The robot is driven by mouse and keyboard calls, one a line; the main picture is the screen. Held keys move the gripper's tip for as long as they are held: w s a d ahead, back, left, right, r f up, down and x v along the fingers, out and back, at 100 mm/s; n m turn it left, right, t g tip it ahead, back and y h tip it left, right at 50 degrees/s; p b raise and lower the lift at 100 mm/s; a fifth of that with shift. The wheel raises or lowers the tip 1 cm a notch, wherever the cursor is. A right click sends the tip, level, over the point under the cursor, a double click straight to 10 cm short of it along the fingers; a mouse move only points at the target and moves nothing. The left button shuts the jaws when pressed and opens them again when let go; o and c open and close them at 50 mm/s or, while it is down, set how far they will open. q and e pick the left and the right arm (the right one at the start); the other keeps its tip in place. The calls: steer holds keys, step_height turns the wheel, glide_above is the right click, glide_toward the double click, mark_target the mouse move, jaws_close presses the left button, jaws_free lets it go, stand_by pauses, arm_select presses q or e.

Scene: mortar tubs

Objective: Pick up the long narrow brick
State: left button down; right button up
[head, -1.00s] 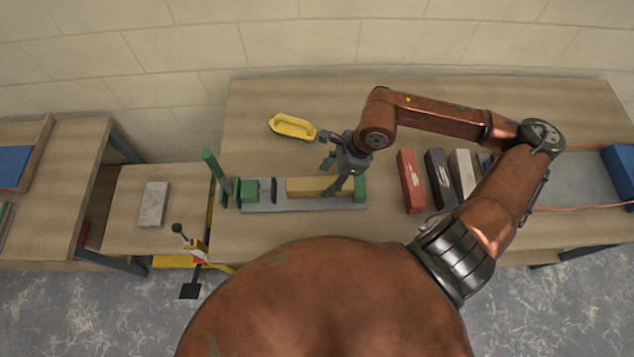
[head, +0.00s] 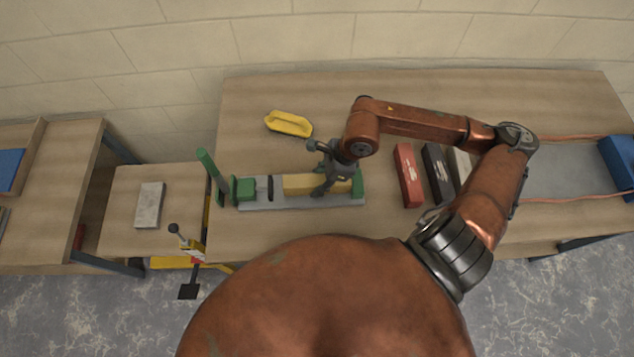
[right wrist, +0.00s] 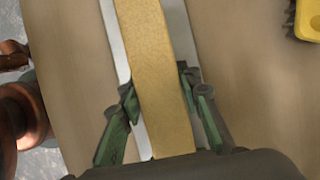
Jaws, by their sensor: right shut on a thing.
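The long narrow brick (head: 298,184) is yellow-tan and lies lengthwise on a grey-based device (head: 285,203) with green end blocks. In the right wrist view the brick (right wrist: 155,65) runs up the middle of the picture. My right gripper (head: 327,184) is over the brick's right half, near the right green block (head: 357,185). In the right wrist view, the green-padded fingers of my right gripper (right wrist: 157,92) stand on both long sides of the brick, shut on it. The brick still appears to rest in the device. My left gripper is not in view.
A green lever (head: 210,170) rises at the device's left end. A yellow-handled brush (head: 289,124) lies behind. Red (head: 407,176) and black (head: 437,174) bars lie to the right, a blue block (head: 621,163) farther right. A grey brick (head: 149,205) is on the lower left table.

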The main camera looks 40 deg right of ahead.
jaws_close()
steer(key=shift+r, duration=0.15)
stand_by(0.4)
